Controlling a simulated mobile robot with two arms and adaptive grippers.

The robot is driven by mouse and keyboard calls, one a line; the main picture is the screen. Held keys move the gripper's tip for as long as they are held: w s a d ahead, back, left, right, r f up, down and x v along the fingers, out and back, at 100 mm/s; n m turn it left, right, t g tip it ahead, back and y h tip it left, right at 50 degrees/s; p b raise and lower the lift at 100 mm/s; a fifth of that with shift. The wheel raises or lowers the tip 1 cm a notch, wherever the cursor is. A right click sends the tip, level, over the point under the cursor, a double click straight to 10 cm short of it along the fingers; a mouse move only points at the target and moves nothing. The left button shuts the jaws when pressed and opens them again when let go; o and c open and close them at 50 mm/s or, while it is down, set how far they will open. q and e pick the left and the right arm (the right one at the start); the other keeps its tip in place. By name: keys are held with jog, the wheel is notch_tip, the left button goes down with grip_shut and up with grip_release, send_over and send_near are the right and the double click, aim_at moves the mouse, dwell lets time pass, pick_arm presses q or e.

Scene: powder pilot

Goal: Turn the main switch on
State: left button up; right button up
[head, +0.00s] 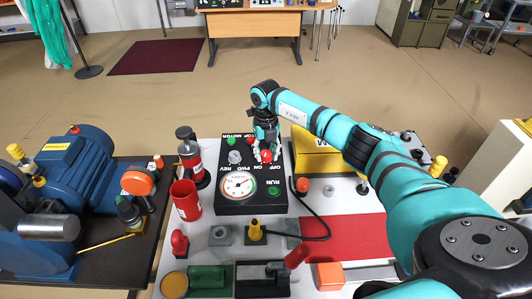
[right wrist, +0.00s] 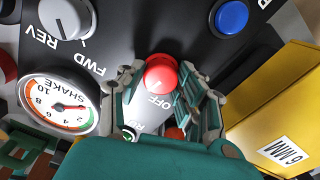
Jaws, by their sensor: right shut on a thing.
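The black control panel (head: 225,203) stands on the bench in the head view. Its main switch has a red knob (head: 266,156) beside the OFF and ON labels. In the right wrist view the red knob (right wrist: 160,74) sits at the fingertips, with OFF lettering just below it. My right gripper (head: 266,148) reaches down over the switch. In the right wrist view its fingers (right wrist: 165,100) are on both sides of the switch, shut on it. The fingers and palm hide part of the switch and labels. My left gripper is not in view.
The panel also carries a round gauge (head: 238,185), a grey selector knob (head: 235,157) and a green RUN button (head: 272,190). A yellow box (head: 315,160) stands close on the right. A red cup (head: 186,202) and a spray can (head: 190,160) stand left.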

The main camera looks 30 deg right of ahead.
aim_at(265, 153)
jog(key=shift+m, duration=1.9)
jog(key=o, duration=1.1)
jog(key=shift+w, duration=0.15)
jog(key=shift+o, duration=0.2)
jog(key=shift+d+r, duration=0.1)
jog(key=shift+r, duration=0.1)
notch_tip(265, 153, up, 12)
jog(key=shift+a+f, duration=0.25)
jog(key=shift+a, duration=0.05)
